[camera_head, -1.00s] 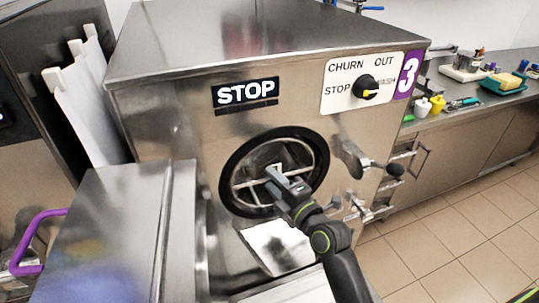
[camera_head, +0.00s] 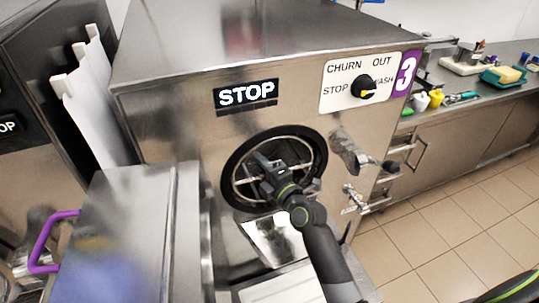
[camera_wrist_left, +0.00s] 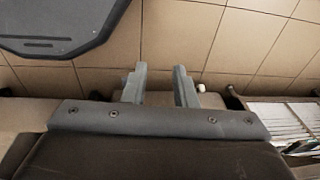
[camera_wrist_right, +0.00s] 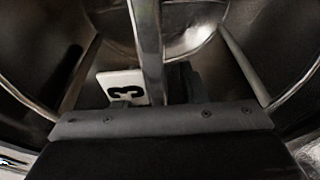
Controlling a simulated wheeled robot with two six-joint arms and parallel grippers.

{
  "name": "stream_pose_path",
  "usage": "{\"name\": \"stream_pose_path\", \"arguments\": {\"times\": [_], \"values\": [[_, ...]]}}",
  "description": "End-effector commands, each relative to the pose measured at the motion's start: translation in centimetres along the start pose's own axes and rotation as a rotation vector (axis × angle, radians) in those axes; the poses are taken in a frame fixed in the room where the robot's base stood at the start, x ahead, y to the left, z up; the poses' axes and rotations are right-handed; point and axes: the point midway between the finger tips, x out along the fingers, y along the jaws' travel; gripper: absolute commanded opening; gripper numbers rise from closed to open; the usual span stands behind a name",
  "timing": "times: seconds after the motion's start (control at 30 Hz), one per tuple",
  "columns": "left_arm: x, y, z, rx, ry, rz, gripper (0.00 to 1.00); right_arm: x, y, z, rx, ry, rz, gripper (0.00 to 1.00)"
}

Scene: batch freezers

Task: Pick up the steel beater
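The steel beater (camera_head: 287,189) sits inside the round barrel opening of batch freezer 3; its thin bars show behind my right gripper. My right gripper (camera_head: 262,163) is at the opening, over the beater's middle. In the right wrist view, a shiny steel bar of the beater (camera_wrist_right: 148,40) runs down between the finger areas, close against the dark right finger. A white tag with a black 3 (camera_wrist_right: 122,86) covers much of the left finger area, so I cannot tell whether the fingers grip the bar. My left gripper (camera_wrist_left: 160,80) is open and empty above the floor.
The freezer front (camera_head: 215,130) has a STOP display, a dial and a handle (camera_head: 350,155) right of the opening. A steel chute (camera_head: 275,240) is below. A counter (camera_head: 470,105) with small items stands at right; tiled floor is clear there.

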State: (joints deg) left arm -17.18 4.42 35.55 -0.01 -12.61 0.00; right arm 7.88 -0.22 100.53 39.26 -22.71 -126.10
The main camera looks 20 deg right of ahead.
Motion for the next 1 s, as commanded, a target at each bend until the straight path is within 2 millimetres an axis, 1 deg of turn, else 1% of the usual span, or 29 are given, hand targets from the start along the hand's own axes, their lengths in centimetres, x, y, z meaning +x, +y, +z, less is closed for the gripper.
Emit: {"name": "stream_pose_path", "arguments": {"times": [0.03,0.2,0.3,0.77,0.87,1.0], "values": [[0.0,0.0,0.0,0.000,0.000,-0.001,0.25,0.0,0.0,0.0,0.000,0.000,0.000,0.33],[0.0,-0.2,0.0,0.001,0.001,-0.002,0.25,0.0,0.0,0.0,0.000,0.000,0.000,0.11],[0.0,-0.2,0.0,0.001,0.001,-0.003,0.25,0.0,0.0,0.0,0.000,0.000,-0.001,0.00],[-0.1,-0.3,-0.1,0.001,0.001,-0.003,0.25,0.1,0.3,0.1,-0.001,0.000,0.002,0.00],[-0.3,-0.3,-0.1,0.001,0.001,-0.003,0.25,0.2,0.6,0.3,-0.002,-0.001,0.003,0.00],[-0.7,-0.3,-0.2,0.002,0.002,-0.003,0.25,0.7,1.6,0.8,-0.004,-0.005,0.005,0.00]]}}
